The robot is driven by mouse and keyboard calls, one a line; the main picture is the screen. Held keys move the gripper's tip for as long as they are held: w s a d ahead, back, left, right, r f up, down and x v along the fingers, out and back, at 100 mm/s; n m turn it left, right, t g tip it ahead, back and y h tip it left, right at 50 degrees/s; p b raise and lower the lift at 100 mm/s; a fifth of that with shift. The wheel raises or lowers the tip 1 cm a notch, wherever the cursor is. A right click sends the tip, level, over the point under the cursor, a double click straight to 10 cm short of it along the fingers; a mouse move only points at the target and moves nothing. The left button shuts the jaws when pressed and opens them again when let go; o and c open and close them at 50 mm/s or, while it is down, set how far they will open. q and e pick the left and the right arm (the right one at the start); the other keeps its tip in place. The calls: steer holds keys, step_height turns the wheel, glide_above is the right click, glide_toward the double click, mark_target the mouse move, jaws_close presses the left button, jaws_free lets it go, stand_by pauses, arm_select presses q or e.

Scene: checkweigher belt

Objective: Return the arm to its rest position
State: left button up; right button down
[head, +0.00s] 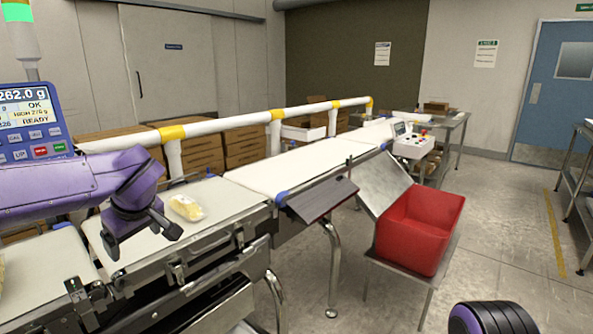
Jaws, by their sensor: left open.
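My left arm, in purple, comes in from the left above the checkweigher. My left gripper (143,238) is open and empty, with its fingers pointing down over the white weighing belt (150,243). A clear pack with pale yellow contents (186,207) lies on that belt, just beyond and to the right of the fingers, apparently apart from them. My right gripper is not in view.
The checkweigher display (28,115) reads 262.0 g, OK and READY. A white outfeed belt (300,168) runs away to the right. A red bin (419,230) stands on a stand beside a metal chute (384,184). A white and yellow rail (230,122) runs behind the belts.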

arm_select(q)
steer(key=s+f+t+y+p, duration=0.1)
steer(key=s+f+t, duration=0.2)
steer(key=f, duration=1)
steer(key=s+f+t+y+p, duration=0.1)
steer(key=s+f+t, duration=0.15)
steer(key=f, duration=1.05)
steer(key=s+f+m+g+h, duration=0.1)
steer(key=s+f, duration=0.4)
steer(key=s, duration=0.5)
steer(key=s+d+f+m+g+h, duration=0.1)
steer(key=s+f+m+g, duration=0.1)
steer(key=s+f, duration=0.4)
steer(key=s+d+f+m+g+h+p, duration=0.1)
steer(key=s+f, duration=0.5)
steer(key=s, duration=0.8)
steer(key=shift+d+f+m+g, duration=0.2)
steer(key=shift+m+g, duration=0.5)
steer(key=shift+g, duration=0.55)
